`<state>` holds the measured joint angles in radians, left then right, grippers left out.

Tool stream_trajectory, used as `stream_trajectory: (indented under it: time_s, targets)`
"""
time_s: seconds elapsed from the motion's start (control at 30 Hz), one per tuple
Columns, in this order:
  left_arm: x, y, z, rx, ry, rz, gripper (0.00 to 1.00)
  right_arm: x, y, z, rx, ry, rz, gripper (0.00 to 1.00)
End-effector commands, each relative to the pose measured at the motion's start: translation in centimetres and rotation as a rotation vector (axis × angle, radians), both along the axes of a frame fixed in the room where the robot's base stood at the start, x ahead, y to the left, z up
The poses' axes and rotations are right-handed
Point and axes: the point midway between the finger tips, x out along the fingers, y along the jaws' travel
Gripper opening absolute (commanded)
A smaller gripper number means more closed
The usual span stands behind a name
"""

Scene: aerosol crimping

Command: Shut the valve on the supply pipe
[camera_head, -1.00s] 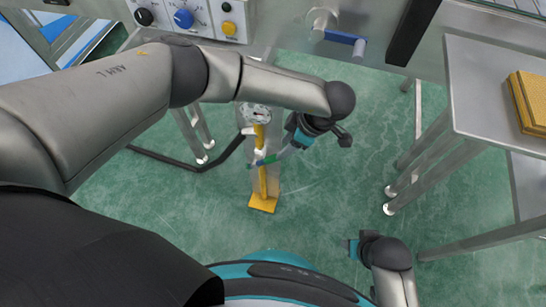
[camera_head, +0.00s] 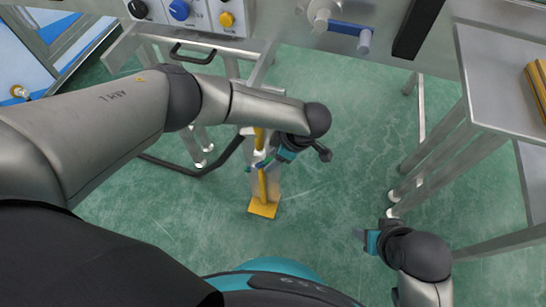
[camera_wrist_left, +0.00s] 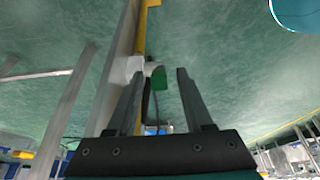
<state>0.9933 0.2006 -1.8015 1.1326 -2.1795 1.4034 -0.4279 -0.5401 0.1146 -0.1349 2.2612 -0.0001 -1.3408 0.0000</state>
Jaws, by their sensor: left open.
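The yellow supply pipe (camera_head: 263,190) stands upright on a yellow foot, against a grey post. Its white valve body (camera_head: 259,158) sits partway up, partly hidden by my left gripper in the head view. In the left wrist view, the white valve body (camera_wrist_left: 126,69) is left of centre, and the green end of its handle (camera_wrist_left: 158,78) shows between my fingertips. My left gripper (camera_head: 274,160) is open beside the valve, and its two spread fingers (camera_wrist_left: 160,72) show in the wrist view. I cannot tell whether they touch the handle. My right gripper (camera_head: 362,236) is low at right, away from the pipe.
A control panel with knobs (camera_head: 180,10) is at the top left. A blue-handled crank (camera_head: 350,28) sticks out at the top. A grey metal table (camera_head: 500,85) stands at right with a yellow object (camera_head: 537,90). The green floor right of the pipe is clear.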

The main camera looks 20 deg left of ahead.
Motion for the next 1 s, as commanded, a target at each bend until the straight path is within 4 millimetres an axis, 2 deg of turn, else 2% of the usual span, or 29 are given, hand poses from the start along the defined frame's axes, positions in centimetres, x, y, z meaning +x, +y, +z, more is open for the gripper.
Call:
stream_trajectory:
  time_s: [0.2,0.63,1.0]
  targets:
    - [0.0,0.03,0.01,0.0,0.0,0.0,0.49,-0.01,-0.02,0.02,0.0,0.0,0.0,0.51]
    - [0.01,0.01,0.03,0.0,0.0,0.0,0.01,0.0,-0.03,0.0,-0.001,0.0,0.0,0.51]
    - [0.01,0.0,0.03,0.0,0.0,0.0,0.0,-0.02,-0.01,-0.02,0.0,0.001,0.0,0.51]
